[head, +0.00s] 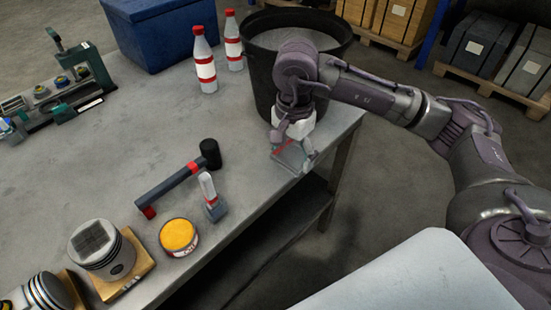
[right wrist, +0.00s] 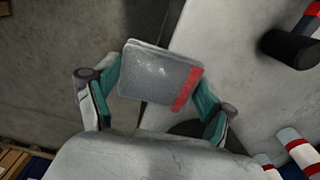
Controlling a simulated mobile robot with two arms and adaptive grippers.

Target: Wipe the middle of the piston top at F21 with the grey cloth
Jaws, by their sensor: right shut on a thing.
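My right gripper (right wrist: 165,100) is shut on the grey cloth (right wrist: 158,75), a folded grey pad with a red stripe. In the head view the right gripper (head: 292,150) holds the cloth (head: 290,158) above the table's right edge, in front of the black bucket. A piston (head: 98,255) stands upright on a wooden block at the lower left, with a dark square patch on the middle of its top. A second piston (head: 48,291) is partly cut off at the bottom left corner. I cannot read an F21 label. The left gripper is out of view.
A hammer (head: 175,188), a white-handled tool (head: 211,199) and an orange-topped tin (head: 179,236) lie between gripper and pistons. A black bucket (head: 262,85), red-and-white bottles (head: 205,67) and a blue box (head: 165,38) stand behind. The table's middle (head: 110,150) is clear.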

